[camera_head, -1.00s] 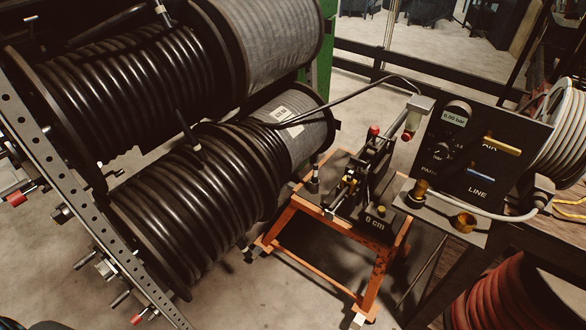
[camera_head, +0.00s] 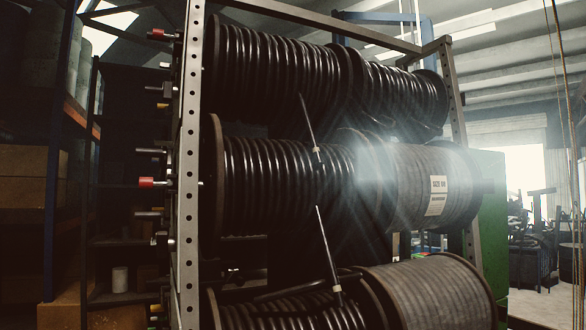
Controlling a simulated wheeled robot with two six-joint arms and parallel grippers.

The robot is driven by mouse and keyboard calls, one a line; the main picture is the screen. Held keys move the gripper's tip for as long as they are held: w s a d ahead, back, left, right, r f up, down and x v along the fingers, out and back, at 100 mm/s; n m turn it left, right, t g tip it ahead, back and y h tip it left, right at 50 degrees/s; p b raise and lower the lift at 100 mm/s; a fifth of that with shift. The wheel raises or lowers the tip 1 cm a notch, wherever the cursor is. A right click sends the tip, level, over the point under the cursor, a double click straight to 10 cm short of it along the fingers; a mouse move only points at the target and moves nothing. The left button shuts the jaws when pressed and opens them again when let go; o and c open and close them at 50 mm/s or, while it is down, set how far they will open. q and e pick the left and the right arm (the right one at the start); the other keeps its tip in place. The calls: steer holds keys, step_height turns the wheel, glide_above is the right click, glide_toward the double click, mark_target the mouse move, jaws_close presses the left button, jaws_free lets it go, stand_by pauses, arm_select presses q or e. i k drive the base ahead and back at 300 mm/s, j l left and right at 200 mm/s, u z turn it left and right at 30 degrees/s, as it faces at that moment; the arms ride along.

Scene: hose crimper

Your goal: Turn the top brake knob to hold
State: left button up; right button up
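A tall reel rack (camera_head: 187,150) with a perforated metal upright stands in the middle of the head view. Short knobs and shafts stick out from the upright's left side. The top red-ended knob (camera_head: 160,35) is near the rack's upper left. Another red-ended knob (camera_head: 147,183) sits level with the middle reel. Any hold marking is too small or hidden to read. The top reel (camera_head: 270,65) and the middle reel (camera_head: 275,175) carry black hose. Neither of my grippers is in view.
A lower reel (camera_head: 430,290) is partly cut off at the bottom. Dark shelving with boxes (camera_head: 30,175) stands at the left, close to the knob side. A green cabinet (camera_head: 488,200) is behind the rack at right. Open floor shows at the far right.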

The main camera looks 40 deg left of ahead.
mark_target(170, 92)
steer(key=u, duration=1.2)
steer(key=j+u, duration=0.3)
steer(key=i+j+u, duration=0.25)
steer(key=j, duration=0.2)
steer(key=k, duration=0.1)
